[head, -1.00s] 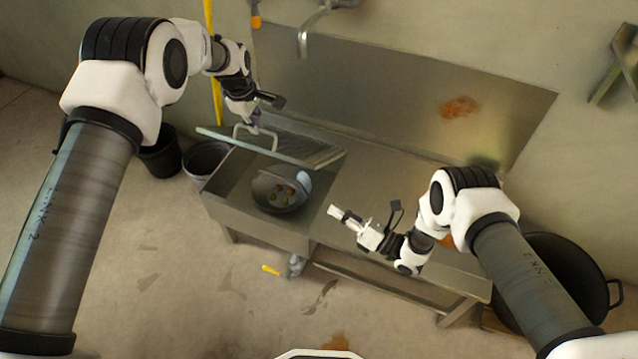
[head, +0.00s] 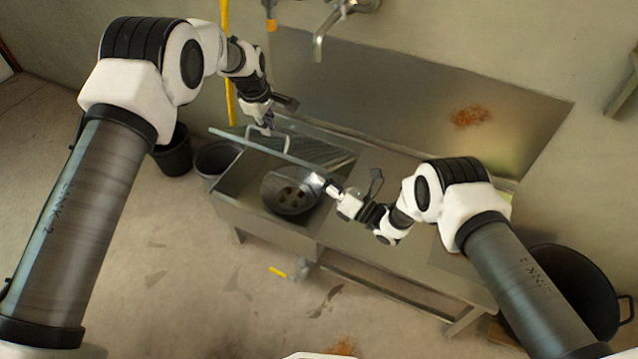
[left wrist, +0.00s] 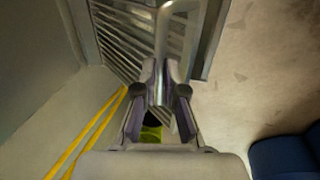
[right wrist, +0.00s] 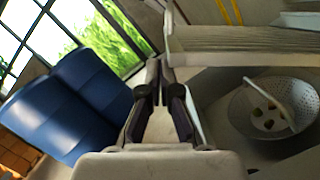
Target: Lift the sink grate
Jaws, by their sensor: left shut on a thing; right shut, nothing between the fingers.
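The sink grate (head: 325,155) is a slatted metal panel, raised and tilted above the back of the left sink basin. A pale bent handle (head: 252,143) stands on it. My left gripper (head: 267,129) is shut on this handle; the left wrist view shows the bar (left wrist: 162,55) between the fingers and the slats (left wrist: 120,45) beyond. My right gripper (head: 330,185) is shut and empty, at the basin's right side beside the grate's right end. In the right wrist view the grate's edge (right wrist: 250,42) lies beyond the right fingertips (right wrist: 158,75); contact cannot be told.
A perforated metal colander (head: 285,205) with a few small round things sits in the basin, under the grate's front edge. A faucet (head: 322,40) hangs on the wall behind. Dark buckets (head: 172,150) stand left; a large black pot (head: 570,300) stands right.

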